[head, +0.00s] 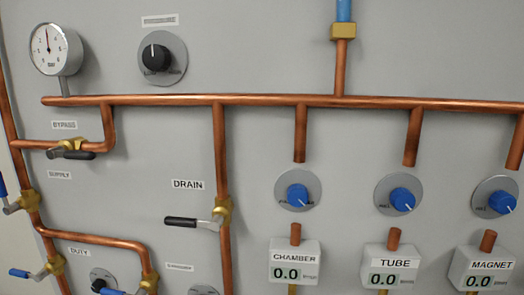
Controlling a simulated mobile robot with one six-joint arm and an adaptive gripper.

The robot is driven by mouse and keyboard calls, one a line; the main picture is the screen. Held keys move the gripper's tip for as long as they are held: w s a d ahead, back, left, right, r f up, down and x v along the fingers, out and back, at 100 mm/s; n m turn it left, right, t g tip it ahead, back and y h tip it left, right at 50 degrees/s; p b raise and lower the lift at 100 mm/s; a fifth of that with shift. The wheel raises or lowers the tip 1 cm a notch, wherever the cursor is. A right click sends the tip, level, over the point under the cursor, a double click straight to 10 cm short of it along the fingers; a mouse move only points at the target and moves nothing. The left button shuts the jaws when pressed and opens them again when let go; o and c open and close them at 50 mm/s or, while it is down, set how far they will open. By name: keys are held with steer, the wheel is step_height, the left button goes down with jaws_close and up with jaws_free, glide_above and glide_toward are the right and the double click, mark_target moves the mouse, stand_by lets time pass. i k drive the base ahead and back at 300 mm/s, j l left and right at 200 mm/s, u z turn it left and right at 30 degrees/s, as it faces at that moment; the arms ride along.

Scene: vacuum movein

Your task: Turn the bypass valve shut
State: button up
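The bypass valve (73,145) is a small brass body on a short horizontal copper pipe at the left, under the BYPASS label (64,125). Its black lever (72,155) lies roughly level, about along that pipe and just below it. The pipe joins the vertical pipe at the far left and bends up at its right end to the main header (270,100). My gripper is not in the head view, so its state and its place relative to the valve do not show.
The drain valve (221,212) has a black lever pointing left, across its vertical pipe. Blue-handled valves (27,201) sit at the lower left. A gauge (55,49) and black knob (155,58) are above. Blue knobs (298,195) and displays reading 0.0 (295,262) line the right.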

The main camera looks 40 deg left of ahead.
mark_target(58, 152)
steer(key=u, duration=2.75)
